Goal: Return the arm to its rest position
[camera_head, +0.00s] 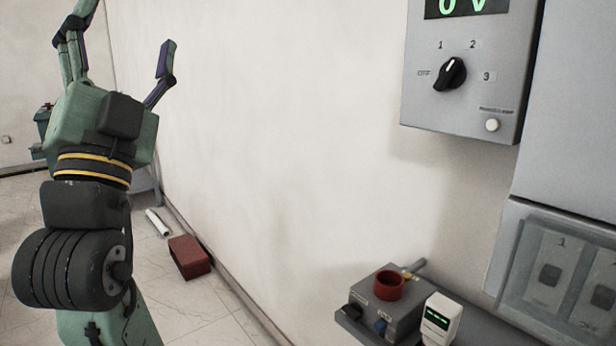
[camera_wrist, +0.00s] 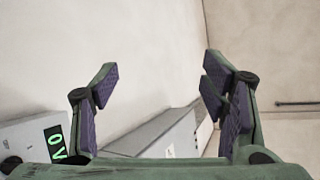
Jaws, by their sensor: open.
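My arm rises at the left of the head view, folded upward, with my gripper (camera_head: 120,45) at the top pointing up. Its two fingers are spread wide with nothing between them. In the wrist view my gripper (camera_wrist: 160,85) is also open and empty, with purple pads facing each other. Behind the fingers are the white wall (camera_wrist: 150,40) and the top of a grey cabinet (camera_wrist: 150,135). The gripper touches nothing that I can see.
A grey control panel (camera_head: 465,120) with a dial and green "0 V" display hangs on the wall at right. Below it a small grey box (camera_head: 385,310) with a red ring sits on a shelf. A red box (camera_head: 189,257) lies on the floor. The wall between is bare.

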